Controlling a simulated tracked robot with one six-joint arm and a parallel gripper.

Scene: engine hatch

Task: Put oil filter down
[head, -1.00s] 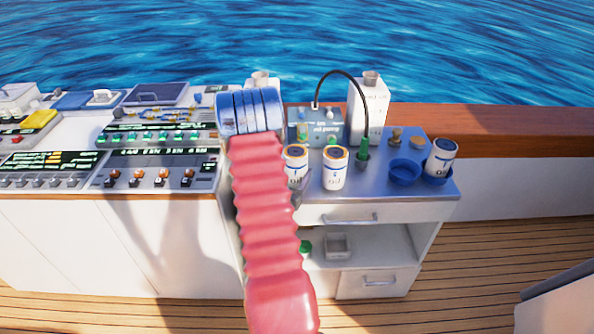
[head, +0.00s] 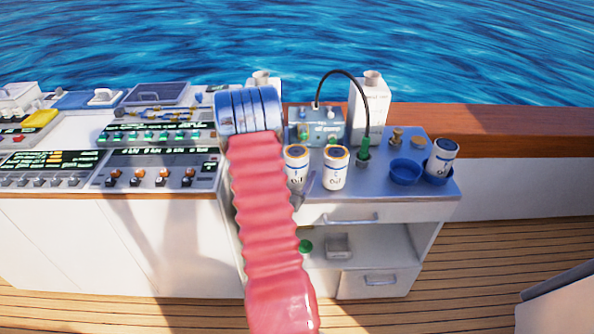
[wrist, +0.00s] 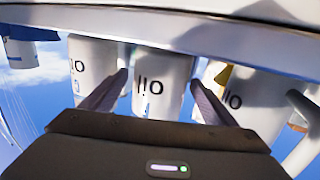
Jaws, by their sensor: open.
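White oil filters marked "oil" stand on the cart top (head: 385,200). In the head view, one filter (head: 296,170) stands beside my red arm and another (head: 336,170) just right of it. A third filter (head: 441,158) leans in a blue bowl at the right. My gripper (wrist: 161,80) is open in the wrist view, where the picture is upside down. Its fingers are on both sides of a middle filter (wrist: 158,92), with filters to the left (wrist: 92,62) and right (wrist: 250,98). I cannot tell whether the fingers touch it. My arm hides much of the gripper in the head view.
An empty blue bowl (head: 405,172), small brass fittings (head: 396,136), a pump with a black hose (head: 318,125) and a white canister (head: 369,108) crowd the cart top. Control panels (head: 155,165) lie to the left. The cart has an open shelf and drawers below.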

